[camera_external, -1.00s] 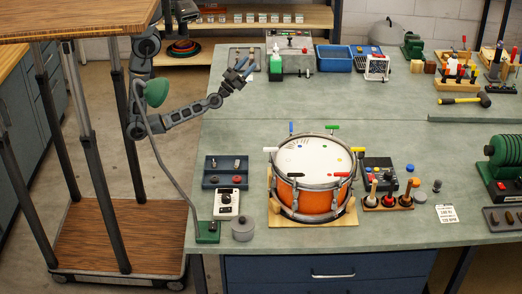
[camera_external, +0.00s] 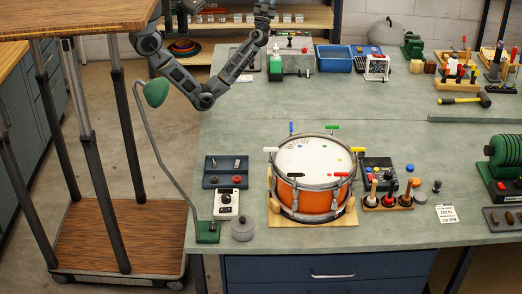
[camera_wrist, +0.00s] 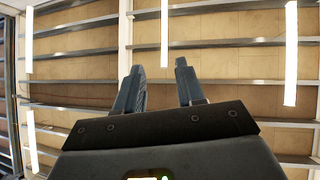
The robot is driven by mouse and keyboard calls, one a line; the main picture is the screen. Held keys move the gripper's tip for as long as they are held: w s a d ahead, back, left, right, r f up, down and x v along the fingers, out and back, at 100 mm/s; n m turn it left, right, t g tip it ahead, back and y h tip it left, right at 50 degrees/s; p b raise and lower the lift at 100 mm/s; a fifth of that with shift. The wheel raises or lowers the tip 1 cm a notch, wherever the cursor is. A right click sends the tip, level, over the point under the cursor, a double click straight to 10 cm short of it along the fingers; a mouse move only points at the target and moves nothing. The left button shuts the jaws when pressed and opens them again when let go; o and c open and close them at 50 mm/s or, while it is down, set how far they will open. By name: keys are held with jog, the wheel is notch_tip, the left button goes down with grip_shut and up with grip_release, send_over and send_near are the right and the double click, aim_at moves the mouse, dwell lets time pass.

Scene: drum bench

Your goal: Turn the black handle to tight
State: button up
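The orange drum (camera_external: 322,201) stands on a wooden base on the bench, with coloured handles around its rim. A small dark handle (camera_external: 295,174) shows at the front left of the rim; it looks like the black one, but its angle is hard to read. My gripper (camera_external: 264,8) is raised at the top of the external view, far behind and above the drum, touching nothing there. In the wrist view my gripper (camera_wrist: 157,68) points at the ceiling, its two fingers apart with nothing between them. The drum is out of the wrist view.
Blue (camera_external: 291,128), green (camera_external: 332,127), yellow (camera_external: 358,149) and red (camera_external: 326,176) handles share the rim. A green lamp-like head (camera_external: 156,92) on a bent stalk rises left of the drum. A black control box (camera_external: 379,170) stands close right.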

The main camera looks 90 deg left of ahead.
jog(key=w+d+t+h, duration=0.2)
jog(key=w+d+t, duration=0.1)
jog(key=w+d, duration=0.6)
jog(key=w+d+f+m+t+h+b, duration=0.15)
jog(key=w+d+t+h, duration=0.35)
jog(key=d, duration=0.8)
jog(key=w+d+f+m+t+h, duration=0.1)
jog(key=w+d+f+h, duration=0.2)
jog(key=w+d, duration=0.7)
jog(key=m+t+h+b, duration=0.2)
jog(key=m+h, duration=0.5)
jog(key=h, duration=0.9)
send_over(295, 173)
jog(key=s+a, duration=0.2)
jog(key=a, duration=0.1)
notch_tip(295, 173, down, 12)
jog(key=s+d+f+m+g, duration=0.25)
jog(key=s+f, duration=0.25)
jog(key=f, duration=0.3)
jog(key=w, duration=0.4)
jog(key=w+b, duration=0.1)
jog(key=w, duration=0.2)
jog(key=shift+d+f, duration=0.15)
jog(key=shift+d, duration=0.1)
